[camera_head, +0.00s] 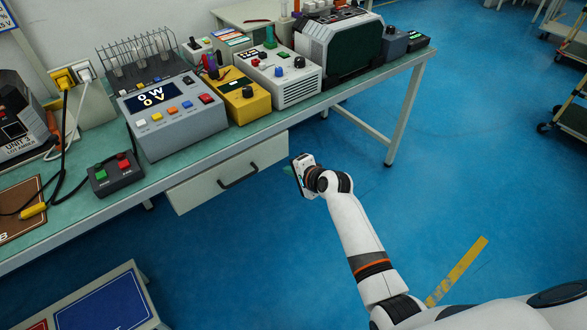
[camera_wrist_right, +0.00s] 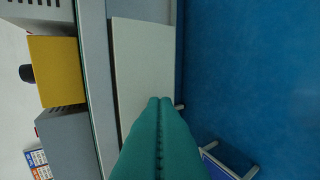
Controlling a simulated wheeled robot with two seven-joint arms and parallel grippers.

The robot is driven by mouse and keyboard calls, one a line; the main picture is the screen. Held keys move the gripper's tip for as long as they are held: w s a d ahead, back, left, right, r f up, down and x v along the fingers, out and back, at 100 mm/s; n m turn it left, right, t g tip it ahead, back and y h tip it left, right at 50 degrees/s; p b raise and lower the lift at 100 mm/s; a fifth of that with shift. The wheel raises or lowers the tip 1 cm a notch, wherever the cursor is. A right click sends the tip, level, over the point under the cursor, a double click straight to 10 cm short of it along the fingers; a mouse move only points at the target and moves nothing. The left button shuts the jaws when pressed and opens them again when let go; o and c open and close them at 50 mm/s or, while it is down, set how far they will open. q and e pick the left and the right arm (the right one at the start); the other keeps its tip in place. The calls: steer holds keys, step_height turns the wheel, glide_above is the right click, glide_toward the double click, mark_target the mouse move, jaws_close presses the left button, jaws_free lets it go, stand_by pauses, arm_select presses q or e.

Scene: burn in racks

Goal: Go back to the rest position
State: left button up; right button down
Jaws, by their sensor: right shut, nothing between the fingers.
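My right gripper (camera_head: 299,175) is at the end of my white right arm, in front of the workbench near the right end of its drawer, over the blue floor. In the right wrist view its two teal fingers (camera_wrist_right: 160,104) lie together, shut and empty. They point toward the pale drawer front (camera_wrist_right: 143,60), apart from anything I can make out. The workbench (camera_head: 240,142) with its green top stands ahead and to the left. My left gripper is in neither view.
The drawer (camera_head: 225,175) is shut, with a dark handle. A grey meter unit (camera_head: 180,135), a yellow box (camera_head: 245,104) and a red-and-green button box (camera_head: 116,175) stand on the bench. A low blue-topped stand (camera_head: 105,302) is at the lower left. Blue floor (camera_head: 470,160) is open at right.

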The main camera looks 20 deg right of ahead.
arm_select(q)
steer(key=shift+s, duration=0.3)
arm_select(e)
steer(key=shift+s+d+r, duration=0.15)
steer(key=shift+s+r, duration=0.05)
steer(key=shift+s, duration=0.25)
steer(key=s+d+f+n+g+h+p, duration=0.1)
steer(key=s+f+n+g, duration=0.25)
steer(key=s+f, duration=0.9)
steer(key=s+d+f+n+g+h+p, duration=0.15)
steer(key=s+f+n, duration=0.25)
steer(key=s+f, duration=0.9)
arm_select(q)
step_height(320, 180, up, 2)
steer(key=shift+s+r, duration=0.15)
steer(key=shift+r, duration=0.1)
arm_select(e)
steer(key=s+d+f+n+g+h, duration=0.1)
steer(key=s+f+n, duration=0.3)
steer(key=s, duration=1)
steer(key=s+d+f+n+g, duration=0.1)
steer(key=s+f+n+g, duration=0.3)
steer(key=s+f, duration=0.5)
steer(key=s+n, duration=0.1)
steer(key=s, duration=0.5)
steer(key=shift+s+d+f+h, duration=0.15)
steer(key=shift+s+f+h, duration=0.15)
steer(key=shift+f+h, duration=0.05)
